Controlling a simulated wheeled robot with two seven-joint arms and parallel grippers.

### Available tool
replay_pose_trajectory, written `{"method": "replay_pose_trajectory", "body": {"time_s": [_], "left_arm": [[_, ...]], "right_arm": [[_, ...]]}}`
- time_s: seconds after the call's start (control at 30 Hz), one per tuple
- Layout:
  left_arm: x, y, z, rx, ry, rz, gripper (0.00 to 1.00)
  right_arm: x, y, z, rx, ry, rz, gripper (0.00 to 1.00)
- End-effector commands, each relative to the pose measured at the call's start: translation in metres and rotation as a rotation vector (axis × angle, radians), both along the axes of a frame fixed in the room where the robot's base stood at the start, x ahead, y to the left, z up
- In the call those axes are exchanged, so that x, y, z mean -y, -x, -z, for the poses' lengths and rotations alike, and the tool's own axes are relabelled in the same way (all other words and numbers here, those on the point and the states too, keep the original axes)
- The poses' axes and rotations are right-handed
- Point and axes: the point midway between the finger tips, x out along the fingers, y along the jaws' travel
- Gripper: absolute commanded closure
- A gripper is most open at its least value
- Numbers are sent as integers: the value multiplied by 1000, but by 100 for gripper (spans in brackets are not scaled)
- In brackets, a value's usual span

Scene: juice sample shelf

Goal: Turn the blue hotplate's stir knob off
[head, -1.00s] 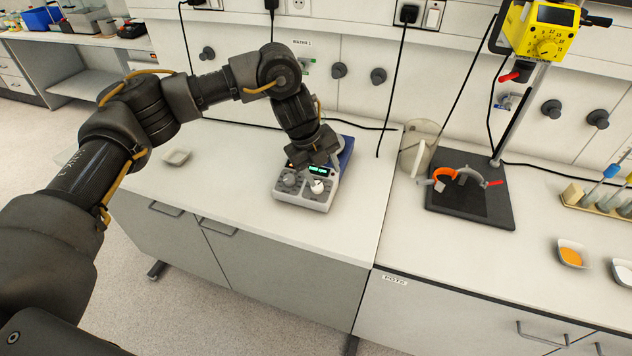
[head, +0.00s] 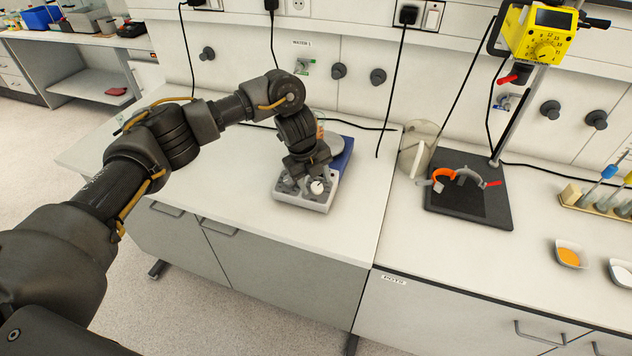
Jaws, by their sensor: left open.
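The blue hotplate (head: 345,157) stands on the left bench, with a light grey front panel (head: 303,203) and a pale round top plate partly behind my arm. A white knob (head: 317,187) shows on the right of the panel. The panel's left knob is largely hidden by my gripper, and so is the display. My left gripper (head: 303,180) points down just over the front panel, with open jaws near the knobs. I cannot tell whether a finger touches a knob. My right gripper is out of view.
A black stand base (head: 470,207) with an orange-and-grey clamp and a yellow stirrer motor (head: 541,34) stands at the right. Weighing boats of orange (head: 569,254) and white powder lie further right. A cable runs behind the hotplate. The bench left of it looks clear.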

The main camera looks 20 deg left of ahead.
Motion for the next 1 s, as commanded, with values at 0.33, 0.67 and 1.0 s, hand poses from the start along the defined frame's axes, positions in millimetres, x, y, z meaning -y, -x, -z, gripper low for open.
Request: {"method": "replay_pose_trajectory", "body": {"time_s": [0.33,0.67,1.0], "left_arm": [[2,-2,14,1,-1,-1,48],[2,-2,14,1,-1,0,74],[2,-2,13,1,3,-12,92]], "right_arm": [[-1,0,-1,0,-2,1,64],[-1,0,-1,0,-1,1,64],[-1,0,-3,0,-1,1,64]]}}
